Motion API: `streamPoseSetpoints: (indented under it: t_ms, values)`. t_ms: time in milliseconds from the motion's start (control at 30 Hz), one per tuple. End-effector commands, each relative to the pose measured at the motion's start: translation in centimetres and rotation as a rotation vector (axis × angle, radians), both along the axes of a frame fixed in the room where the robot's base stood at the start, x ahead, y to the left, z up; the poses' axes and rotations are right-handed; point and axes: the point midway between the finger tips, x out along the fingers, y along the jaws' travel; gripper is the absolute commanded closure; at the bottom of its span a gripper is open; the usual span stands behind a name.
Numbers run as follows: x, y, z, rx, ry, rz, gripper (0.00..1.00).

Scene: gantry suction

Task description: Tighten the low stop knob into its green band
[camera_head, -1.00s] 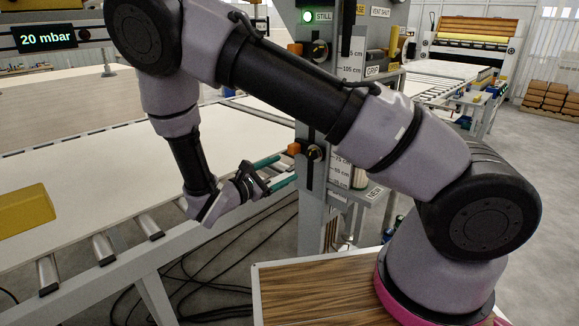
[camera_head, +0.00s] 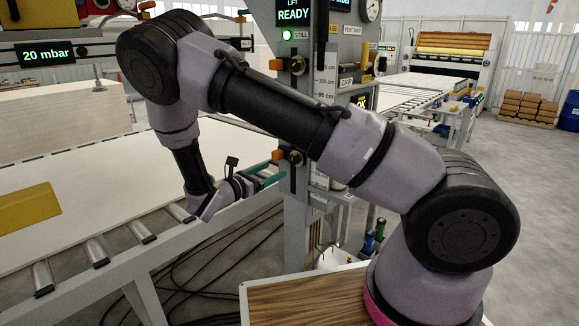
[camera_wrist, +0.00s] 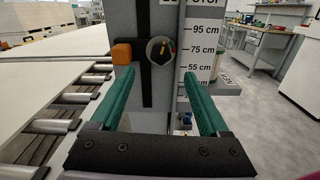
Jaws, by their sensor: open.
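The low stop knob (camera_wrist: 160,50) is a round dark knob with a yellow-orange pointer mark, set on a grey column beside an orange block (camera_wrist: 122,54). It also shows in the head view (camera_head: 295,157), on the column past my gripper. I cannot make out a green band on its face. My gripper (camera_wrist: 160,77) is open and empty, with its two teal fingers pointing at the column. In the wrist view the knob appears between and slightly above the fingertips, apparently apart from them. In the head view my gripper (camera_head: 272,178) is just left of the column.
A height scale (camera_wrist: 203,50) runs down the column right of the knob. A second knob (camera_head: 297,65) sits higher up. A roller conveyor with a pale board (camera_head: 100,190) lies left. The lift display (camera_head: 292,12) reads READY. Cables lie on the floor below.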

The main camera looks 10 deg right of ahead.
Motion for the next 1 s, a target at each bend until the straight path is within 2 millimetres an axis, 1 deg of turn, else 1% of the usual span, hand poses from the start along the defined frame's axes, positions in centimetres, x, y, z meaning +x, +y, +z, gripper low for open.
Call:
streamPoseSetpoints:
  t_ms: [33,200,400,500,600,867,967,1000]
  values:
    - [0.5,-0.9,0.0,0.0,0.0,-0.005,0.21]
    - [2.5,-3.6,0.0,0.001,-0.003,-0.004,0.21]
    - [4.3,-6.0,0.1,0.002,-0.004,-0.003,0.21]
    - [4.8,-6.8,0.0,0.002,-0.003,-0.002,0.21]
    - [5.1,-7.1,0.0,0.003,-0.003,-0.001,0.21]
    - [5.1,-7.1,0.0,0.003,-0.004,0.0,0.21]
    - [5.1,-7.1,0.0,0.003,-0.004,0.0,0.55]
    - [5.1,-7.1,0.0,0.003,-0.004,0.0,0.71]
